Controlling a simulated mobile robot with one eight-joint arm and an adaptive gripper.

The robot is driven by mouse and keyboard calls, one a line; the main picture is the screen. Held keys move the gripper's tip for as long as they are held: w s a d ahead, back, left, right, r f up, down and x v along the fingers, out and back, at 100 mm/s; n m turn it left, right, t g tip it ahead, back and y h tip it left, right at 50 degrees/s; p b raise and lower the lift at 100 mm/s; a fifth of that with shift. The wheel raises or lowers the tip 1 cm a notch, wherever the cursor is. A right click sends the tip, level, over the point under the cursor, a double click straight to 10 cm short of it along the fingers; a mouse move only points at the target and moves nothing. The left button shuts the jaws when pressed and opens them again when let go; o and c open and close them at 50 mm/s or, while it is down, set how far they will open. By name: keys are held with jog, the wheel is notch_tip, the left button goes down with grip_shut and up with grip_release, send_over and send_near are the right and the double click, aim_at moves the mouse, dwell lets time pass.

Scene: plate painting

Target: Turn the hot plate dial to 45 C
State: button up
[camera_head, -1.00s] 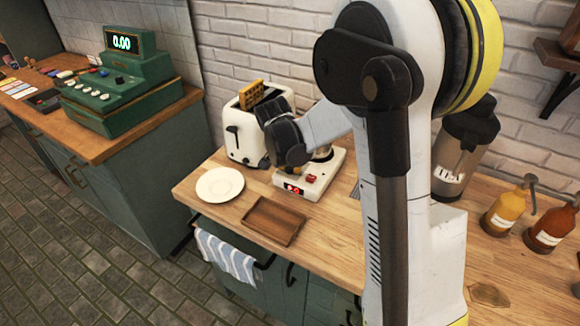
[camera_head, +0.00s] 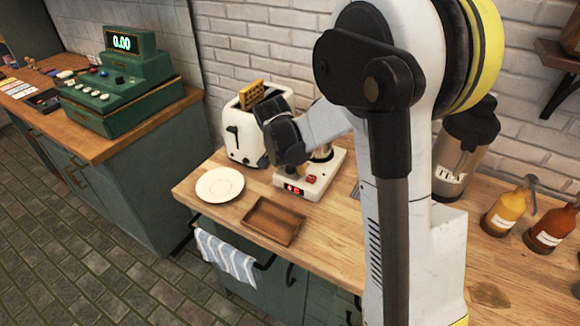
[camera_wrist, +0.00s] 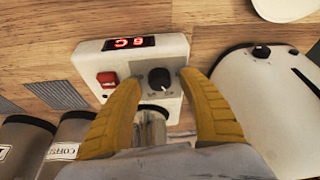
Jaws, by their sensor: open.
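The white hot plate (camera_head: 318,178) stands on the wooden counter, with a red lit display (camera_head: 293,189) and a red switch (camera_head: 311,178) on its front. In the wrist view, the black dial (camera_wrist: 159,78) sits beside the red switch (camera_wrist: 107,78), below the display (camera_wrist: 128,42). The display appears upside down there; its two digits are hard to read surely and may be 65. My gripper (camera_wrist: 160,84) is open, its yellow fingers on either side of the dial; contact cannot be told. In the head view my wrist hides the dial.
A white toaster (camera_head: 240,139) with a waffle stands close left of the hot plate. A white plate (camera_head: 220,184) and a wooden tray (camera_head: 273,221) lie in front. A metal vessel (camera_wrist: 152,117) is at the hot plate. Canisters (camera_wrist: 22,140) stand nearby.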

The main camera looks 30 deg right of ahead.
jog(key=v, duration=1.1)
jog(key=shift+r, duration=0.35)
jog(key=shift+s+a, duration=0.15)
jog(key=shift+s, duration=0.05)
jog(key=s+a+n+t+y, duration=0.1)
jog(key=s+a+n, duration=0.1)
jog(key=s, duration=0.4)
jog(key=s+a+n+t+y+b, duration=0.1)
jog(key=s+a+n, duration=0.2)
jog(key=s, duration=0.4)
jog(key=s+a+n+t+y, duration=0.1)
jog(key=s+a+n+t, duration=0.1)
jog(key=s, duration=0.5)
jog(key=a+n, duration=0.1)
jog(key=n, duration=0.1)
jog(key=shift+a+r+n, duration=0.2)
jog(key=shift+r+n, duration=0.2)
jog(key=shift+s, duration=0.15)
